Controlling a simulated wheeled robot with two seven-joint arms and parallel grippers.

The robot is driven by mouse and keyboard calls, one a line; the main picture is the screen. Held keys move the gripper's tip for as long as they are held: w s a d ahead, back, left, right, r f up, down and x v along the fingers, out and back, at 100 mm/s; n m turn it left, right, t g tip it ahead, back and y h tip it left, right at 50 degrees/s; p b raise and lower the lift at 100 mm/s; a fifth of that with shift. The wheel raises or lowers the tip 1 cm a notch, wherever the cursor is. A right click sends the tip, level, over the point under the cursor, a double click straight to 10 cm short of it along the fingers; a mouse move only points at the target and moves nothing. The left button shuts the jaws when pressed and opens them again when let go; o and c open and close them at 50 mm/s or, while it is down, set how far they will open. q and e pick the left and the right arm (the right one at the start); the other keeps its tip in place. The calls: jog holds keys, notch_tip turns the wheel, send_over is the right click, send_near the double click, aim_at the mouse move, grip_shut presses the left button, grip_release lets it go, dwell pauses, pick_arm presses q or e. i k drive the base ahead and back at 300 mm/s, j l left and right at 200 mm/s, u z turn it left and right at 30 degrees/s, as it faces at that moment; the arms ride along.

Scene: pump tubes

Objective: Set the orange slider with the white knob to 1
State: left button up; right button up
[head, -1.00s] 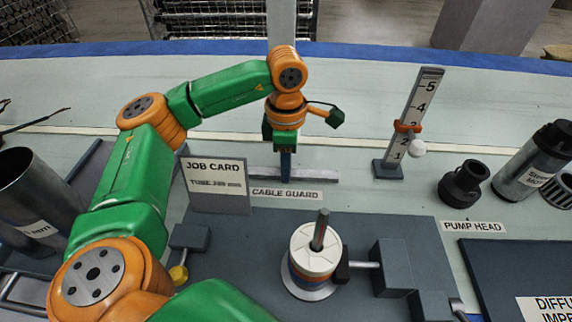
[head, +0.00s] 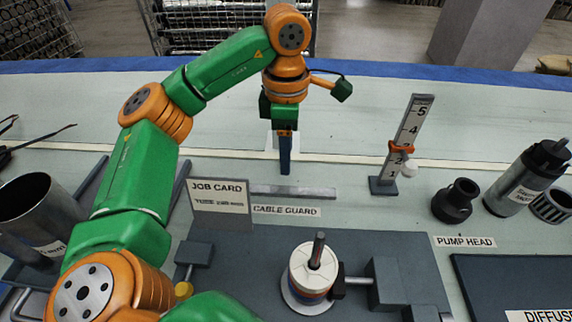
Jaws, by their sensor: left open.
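The orange slider (head: 400,147) sits on an upright grey scale post (head: 412,115) marked with numbers from 1 at the bottom to 5 at the top. The slider is between the visible 4 and 2, around the 3 mark, which it covers. My left gripper (head: 285,165) points down well to the left of the post, near the cable guard label. It is open and apart from the slider, with nothing seen in it; the jaw gap is hard to see from this side. My right gripper is not in view.
A job card (head: 220,197) stands below left of my gripper. A peg (head: 318,248) with stacked rings is in front. A black pump head fitting (head: 455,201) and a metal cylinder (head: 528,178) stand right of the scale post. The table between gripper and post is clear.

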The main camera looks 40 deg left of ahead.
aim_at(409, 169)
jog(key=k+l, duration=1.6)
jog(key=k+j, duration=0.05)
jog(key=k, duration=0.05)
